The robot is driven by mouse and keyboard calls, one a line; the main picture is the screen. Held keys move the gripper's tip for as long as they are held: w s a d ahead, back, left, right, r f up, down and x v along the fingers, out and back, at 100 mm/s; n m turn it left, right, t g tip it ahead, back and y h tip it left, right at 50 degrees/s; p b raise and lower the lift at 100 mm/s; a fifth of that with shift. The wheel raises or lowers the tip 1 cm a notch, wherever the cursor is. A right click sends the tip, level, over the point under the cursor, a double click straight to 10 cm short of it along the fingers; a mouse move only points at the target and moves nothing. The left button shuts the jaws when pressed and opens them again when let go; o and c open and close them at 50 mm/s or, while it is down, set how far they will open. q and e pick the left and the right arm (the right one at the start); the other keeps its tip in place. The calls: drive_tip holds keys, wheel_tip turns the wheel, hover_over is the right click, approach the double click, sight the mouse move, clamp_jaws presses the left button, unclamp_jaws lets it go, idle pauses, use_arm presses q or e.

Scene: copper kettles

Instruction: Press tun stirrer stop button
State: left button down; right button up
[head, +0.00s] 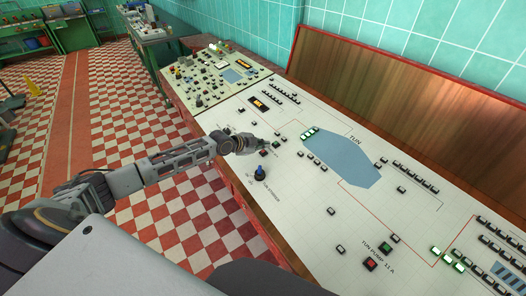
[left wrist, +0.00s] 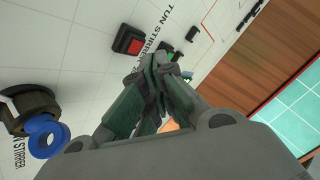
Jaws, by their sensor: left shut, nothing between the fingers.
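The red tun stirrer button (left wrist: 128,40) sits in a black square housing beside the printed words TUN STIRRER in the left wrist view. In the head view the red button (head: 264,153) is small, just beyond my left gripper (head: 258,144). My left gripper (left wrist: 160,66) is shut and empty. Its fingertips are over the panel beside the red button, to its lower right in the wrist view. I cannot tell whether they touch the panel. A green button (left wrist: 172,56) is partly hidden behind the fingertips. My right gripper is not in view.
A blue knob (head: 260,172) stands up from the white control panel (head: 300,205) near the gripper; it also shows in the wrist view (left wrist: 45,136). Green and red pump buttons (head: 370,263) lie at the lower right. A wooden backboard (head: 400,75) rises behind the panel.

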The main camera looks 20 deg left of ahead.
use_arm(q)
wheel_tip(320, 180, up, 6)
drive_tip(key=s+p, duration=0.1)
drive_tip(key=p, duration=0.3)
drive_tip(key=shift+a+p, duration=0.3)
drive_tip(key=shift+p, duration=0.05)
idle(0.4)
drive_tip(key=shift+f, duration=0.1)
idle(0.6)
